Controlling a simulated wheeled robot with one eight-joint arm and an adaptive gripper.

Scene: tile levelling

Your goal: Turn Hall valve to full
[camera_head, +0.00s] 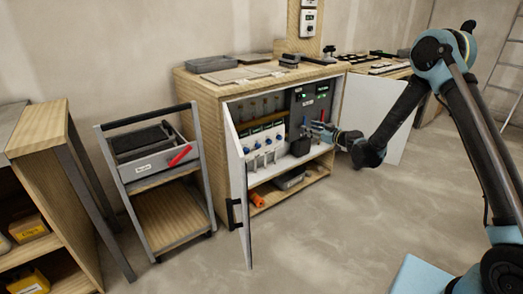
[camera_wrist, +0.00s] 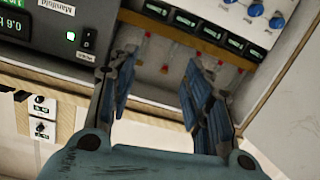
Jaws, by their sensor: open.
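The valve manifold (camera_head: 262,135) is a white row of several blue-knobbed valves inside the open cabinet in the head view. In the wrist view, upside down, some blue valve knobs (camera_wrist: 256,10) show at the top right beside a row of dark label plates (camera_wrist: 185,18) with green text. The text is too small to read, so I cannot tell which is the Hall valve. My gripper (camera_head: 312,128) is at the cabinet's right part, before the dark control box. In the wrist view my gripper (camera_wrist: 160,75) is open, with nothing between its fingers.
The dark Manifold control box (camera_wrist: 65,35) has a lit green lamp and a black switch. The open left cabinet door (camera_head: 237,185) and right door (camera_head: 370,115) flank the cabinet. A grey cart (camera_head: 165,200) stands left. Floor in front is clear.

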